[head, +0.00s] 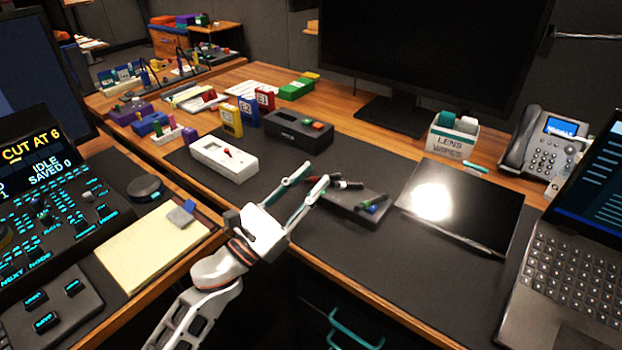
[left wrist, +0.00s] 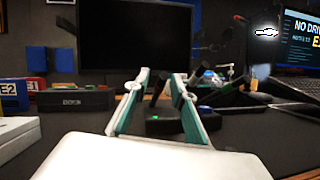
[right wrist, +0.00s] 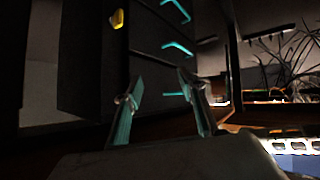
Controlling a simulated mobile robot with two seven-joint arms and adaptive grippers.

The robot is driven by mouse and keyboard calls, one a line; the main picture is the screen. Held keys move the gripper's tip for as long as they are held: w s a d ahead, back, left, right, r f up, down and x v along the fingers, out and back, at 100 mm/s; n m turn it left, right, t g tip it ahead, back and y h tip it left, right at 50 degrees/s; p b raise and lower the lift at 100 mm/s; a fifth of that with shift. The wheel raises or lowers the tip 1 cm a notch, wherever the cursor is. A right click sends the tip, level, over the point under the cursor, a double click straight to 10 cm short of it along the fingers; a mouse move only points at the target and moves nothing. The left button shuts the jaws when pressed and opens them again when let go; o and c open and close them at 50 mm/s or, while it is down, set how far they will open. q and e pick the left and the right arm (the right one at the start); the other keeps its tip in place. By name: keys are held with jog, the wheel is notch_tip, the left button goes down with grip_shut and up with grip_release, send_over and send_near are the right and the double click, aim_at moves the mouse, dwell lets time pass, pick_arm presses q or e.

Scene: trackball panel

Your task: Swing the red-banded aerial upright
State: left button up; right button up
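A low dark box (head: 345,208) on the desk mat carries several short black aerials. One aerial with a red mark (head: 349,185) lies low at its back left; I take it for the red-banded one. Others with blue and green marks (head: 373,204) lie at its right end. My left gripper (head: 314,174) is open at the box's left side, fingertips close to the red-marked aerial; contact cannot be told. In the left wrist view a dark aerial (left wrist: 158,88) shows between the fingers; its band is hidden. My right gripper (right wrist: 158,90) is open and empty, facing drawers.
A white box (head: 224,158) and a black button box (head: 298,130) stand left and behind. A glossy dark tablet (head: 460,205) lies to the right, with a laptop (head: 565,265) beyond. A monitor (head: 430,45) stands at the back. Drawers with teal handles (right wrist: 178,48) face my right wrist.

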pick_arm(q)
jog(key=shift+w+d+r, duration=0.1)
jog(key=shift+w+d, duration=0.05)
jog(key=shift+d, duration=0.05)
grip_shut()
